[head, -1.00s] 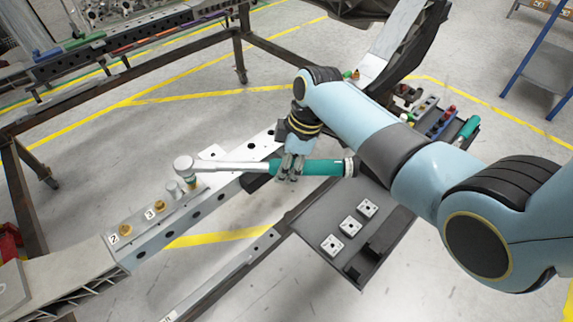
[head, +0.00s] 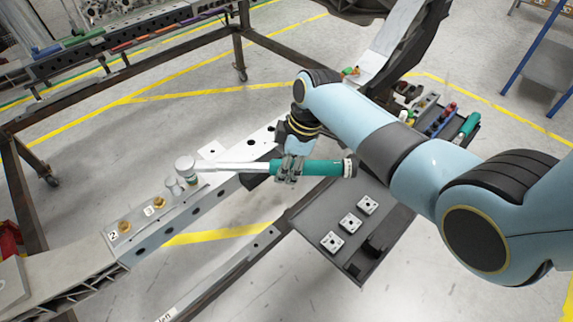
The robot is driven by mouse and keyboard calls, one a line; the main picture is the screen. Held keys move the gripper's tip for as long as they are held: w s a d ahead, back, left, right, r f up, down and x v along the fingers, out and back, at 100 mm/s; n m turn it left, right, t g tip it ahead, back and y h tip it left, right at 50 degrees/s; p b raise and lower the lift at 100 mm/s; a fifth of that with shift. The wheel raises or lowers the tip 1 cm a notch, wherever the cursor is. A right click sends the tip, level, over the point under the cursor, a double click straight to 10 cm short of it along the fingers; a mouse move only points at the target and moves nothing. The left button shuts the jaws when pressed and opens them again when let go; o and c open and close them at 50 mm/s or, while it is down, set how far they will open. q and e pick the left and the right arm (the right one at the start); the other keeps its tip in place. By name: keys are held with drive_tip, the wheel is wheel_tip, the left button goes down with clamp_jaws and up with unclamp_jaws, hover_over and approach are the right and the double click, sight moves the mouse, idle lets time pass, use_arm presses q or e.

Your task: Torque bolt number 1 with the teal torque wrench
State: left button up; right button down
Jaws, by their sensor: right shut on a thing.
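The torque wrench has a teal handle (head: 325,168), a silver shaft (head: 233,168) and a round head (head: 186,166). My right gripper (head: 289,174) is shut around its handle, near the shaft end. The wrench lies roughly level across the pale metal beam (head: 232,181), its head over the row of bolts. Gold bolts numbered 2 (head: 124,227) and 3 (head: 159,202) stand on the beam. Small grey cylindrical parts show under the head. Bolt number 1 cannot be made out, and I cannot tell whether the head is seated on a bolt. My left gripper is not in view.
A dark tray (head: 350,269) with several square metal blocks lies below the handle. A dark frame (head: 130,75) stands behind. Bare floor lies between.

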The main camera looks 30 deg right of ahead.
drive_tip(key=shift+a, duration=0.1)
drive_tip(key=shift+s+a+m+p, duration=0.3)
drive_tip(key=shift+s+m+p, duration=0.1)
drive_tip(key=shift+s+p, duration=0.35)
idle(0.3)
drive_tip(key=shift+s+a+m+p, duration=0.4)
drive_tip(key=shift+s+a+p, duration=0.1)
drive_tip(key=shift+p, duration=0.35)
drive_tip(key=shift+s+a+p, duration=0.2)
drive_tip(key=shift+s+p, duration=0.1)
drive_tip(key=shift+p, duration=0.05)
drive_tip(key=shift+s+a+m+t+p, duration=0.25)
drive_tip(key=shift+s+m+t+p, duration=0.05)
drive_tip(key=shift+m+p, duration=0.1)
drive_tip(key=shift+s+a, duration=0.1)
idle(0.3)
drive_tip(key=shift+s+a+m+p, duration=0.3)
drive_tip(key=shift+s+a+p, duration=0.05)
drive_tip(key=shift+s+p, duration=0.15)
